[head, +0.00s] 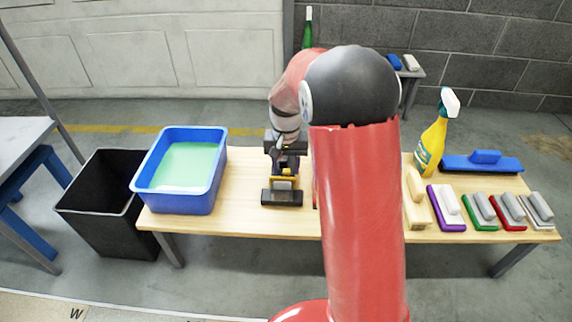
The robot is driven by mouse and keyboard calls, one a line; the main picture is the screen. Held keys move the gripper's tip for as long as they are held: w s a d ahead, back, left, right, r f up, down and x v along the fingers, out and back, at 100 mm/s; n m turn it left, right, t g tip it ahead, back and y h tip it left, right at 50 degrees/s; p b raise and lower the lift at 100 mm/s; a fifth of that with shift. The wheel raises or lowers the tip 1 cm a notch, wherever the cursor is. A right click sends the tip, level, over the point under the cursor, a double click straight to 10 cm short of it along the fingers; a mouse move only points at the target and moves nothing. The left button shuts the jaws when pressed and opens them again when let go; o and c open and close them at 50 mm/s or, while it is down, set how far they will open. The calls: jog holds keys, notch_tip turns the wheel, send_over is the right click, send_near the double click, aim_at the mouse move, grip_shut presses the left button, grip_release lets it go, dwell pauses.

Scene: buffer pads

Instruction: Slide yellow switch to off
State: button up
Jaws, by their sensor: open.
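A dark device (282,198) with a grey block on it sits on the wooden table, left of my red arm. A small yellow part (283,178), probably the switch, shows at its upper side. My gripper (285,163) points down just behind and above the yellow part. It is open, and no object is seen held in it. The fingertips are small and dark against the device, so I cannot tell whether they touch the switch. The switch's slide position is too small to tell.
The wooden table (240,222) also holds a blue tub (207,196) with green liquid, a yellow spray bottle (432,145), a blue long pad (505,165) and several handled pads. A black bin (95,220) stands left. My arm hides the table's middle.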

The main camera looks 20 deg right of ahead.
aim_at(286, 171)
notch_tip(286, 171, up, 8)
jog(key=shift+f+p, duration=0.1)
jog(key=shift+p, duration=0.8)
jog(key=s+r+n+t+p, duration=0.25)
jog(key=s+r+p, duration=0.25)
jog(key=s+r, duration=0.8)
jog(key=s+r+n+t+p, duration=0.1)
jog(key=s+r+t+p, duration=0.2)
jog(key=s, duration=1)
notch_tip(286, 171, up, 3)
jog(key=shift+s+a+p, duration=0.3)
jog(key=shift+a+p, duration=0.1)
jog(key=shift+p, duration=0.35)
